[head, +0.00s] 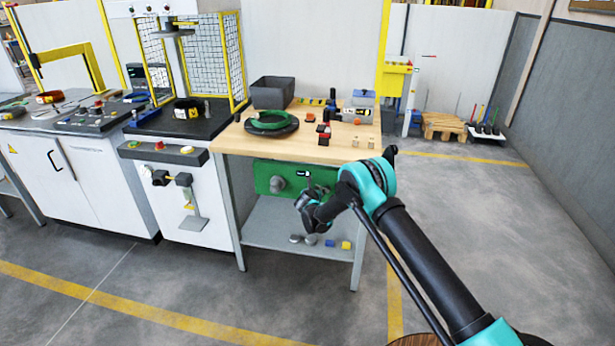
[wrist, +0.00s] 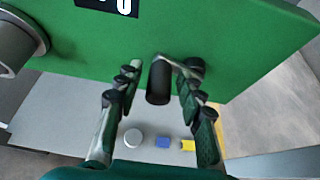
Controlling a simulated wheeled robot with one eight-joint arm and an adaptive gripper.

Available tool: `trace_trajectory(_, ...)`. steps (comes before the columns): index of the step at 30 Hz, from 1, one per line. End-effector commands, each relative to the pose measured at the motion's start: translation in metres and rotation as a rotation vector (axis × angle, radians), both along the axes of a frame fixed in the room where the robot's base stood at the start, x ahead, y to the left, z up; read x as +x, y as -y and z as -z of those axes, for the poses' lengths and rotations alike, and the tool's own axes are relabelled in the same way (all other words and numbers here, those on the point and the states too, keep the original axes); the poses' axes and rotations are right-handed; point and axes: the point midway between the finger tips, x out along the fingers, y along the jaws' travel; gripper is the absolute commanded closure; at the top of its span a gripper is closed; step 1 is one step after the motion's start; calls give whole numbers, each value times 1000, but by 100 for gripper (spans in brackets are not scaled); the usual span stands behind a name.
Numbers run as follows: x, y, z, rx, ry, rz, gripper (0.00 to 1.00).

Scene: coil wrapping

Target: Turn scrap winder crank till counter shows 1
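The scrap winder is a green panel (head: 262,176) under the wooden bench; its face fills the top of the wrist view (wrist: 235,42). A black counter (wrist: 108,6) with a white digit, cut off by the frame's top, looks like 0; in the head view the counter (head: 303,173) is too small to read. A crank with a grey arm and black handle (wrist: 160,83) sticks out from the panel. My gripper (wrist: 158,76) is open, with one finger on each side of the handle and gaps visible. In the head view my gripper (head: 309,208) hides the crank.
A grey round spool (wrist: 12,45) sits left of the crank on the panel. The shelf (wrist: 75,120) below holds grey discs (wrist: 133,138), a blue block (wrist: 163,142) and a yellow block (wrist: 188,145). A bench leg (head: 358,240) stands at the right. Floor to the right is clear.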

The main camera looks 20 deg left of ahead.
Motion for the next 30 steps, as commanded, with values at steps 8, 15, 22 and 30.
trace_trajectory(8,0,0,0,0,0,0,62)
trace_trajectory(15,-14,3,0,0,-1,0,62)
trace_trajectory(22,-35,8,0,0,0,-1,62)
trace_trajectory(30,-58,14,0,0,0,0,62)
